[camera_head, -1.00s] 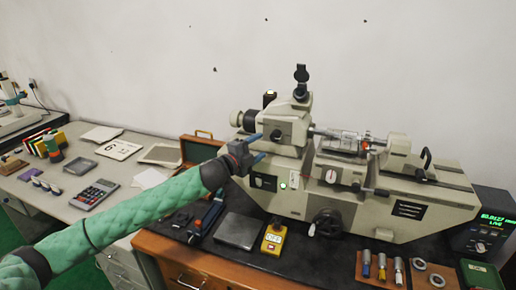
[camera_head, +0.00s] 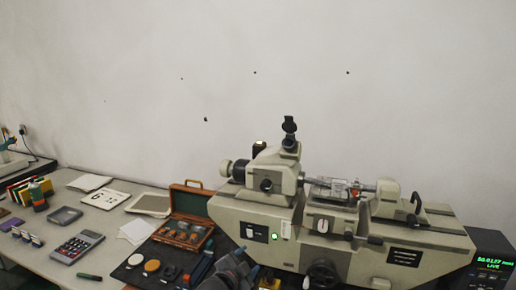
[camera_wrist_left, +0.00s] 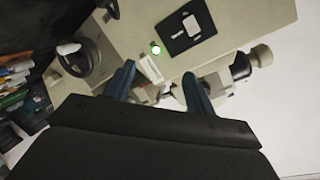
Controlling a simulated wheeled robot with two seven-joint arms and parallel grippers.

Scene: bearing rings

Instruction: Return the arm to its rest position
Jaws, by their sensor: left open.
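My left gripper (camera_head: 238,272) is low in the head view, near the bottom edge, in front of the grey measuring machine (camera_head: 345,245). The rest of the left arm is below the frame. In the left wrist view its two blue fingers (camera_wrist_left: 158,88) stand apart with nothing between them. The machine body (camera_wrist_left: 120,35) with its black switch panel fills the background beyond the fingers, apart from them. My right arm and gripper do not show in either view.
An open wooden case (camera_head: 172,212) stands left of the machine. A calculator (camera_head: 77,247), a white frame (camera_head: 150,205) and a card (camera_head: 103,199) lie on the desk to the left. A digital readout (camera_head: 492,262) is at the right.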

